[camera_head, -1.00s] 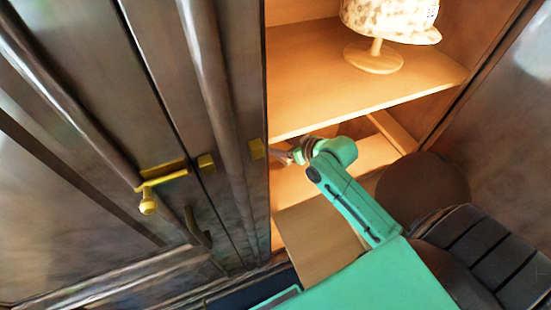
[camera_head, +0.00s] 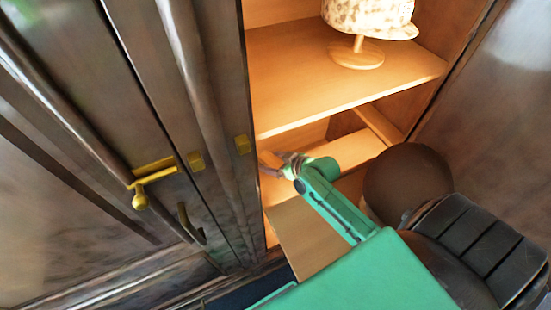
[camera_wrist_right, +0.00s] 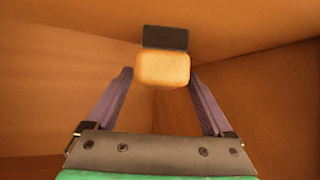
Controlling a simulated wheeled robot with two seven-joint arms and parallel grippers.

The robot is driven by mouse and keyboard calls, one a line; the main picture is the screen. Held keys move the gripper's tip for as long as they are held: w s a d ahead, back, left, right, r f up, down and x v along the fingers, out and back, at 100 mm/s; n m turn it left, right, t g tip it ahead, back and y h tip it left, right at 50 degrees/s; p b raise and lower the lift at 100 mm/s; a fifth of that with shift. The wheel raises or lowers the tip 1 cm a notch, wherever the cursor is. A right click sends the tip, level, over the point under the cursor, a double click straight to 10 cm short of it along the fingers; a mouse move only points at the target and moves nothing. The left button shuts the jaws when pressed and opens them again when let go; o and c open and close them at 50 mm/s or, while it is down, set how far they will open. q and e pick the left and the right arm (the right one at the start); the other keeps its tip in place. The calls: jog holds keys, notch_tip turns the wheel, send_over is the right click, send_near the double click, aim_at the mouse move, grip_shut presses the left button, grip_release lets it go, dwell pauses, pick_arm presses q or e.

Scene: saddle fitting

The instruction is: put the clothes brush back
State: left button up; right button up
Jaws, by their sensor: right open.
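A light wooden block with a dark, flat part above it, which looks like the clothes brush (camera_wrist_right: 163,68), shows in the right wrist view. It is inside the wooden compartment, straight ahead of my right gripper (camera_wrist_right: 160,75). The two fingers are open, one on each side of the block's line. I cannot tell whether the block lies between the tips or just beyond them. In the head view my right gripper (camera_head: 270,163) reaches into the cabinet under the shelf, partly hidden by the door edge. The brush cannot be made out there. My left gripper is not in view.
A shelf (camera_head: 330,80) spans the cabinet above my right arm and carries a hat on a wooden stand (camera_head: 356,55). A dark door (camera_head: 150,110) with a brass latch (camera_head: 150,185) stands at the left. A brown round thing (camera_head: 408,185) is at the right.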

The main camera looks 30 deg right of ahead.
jog(key=v, duration=1.2)
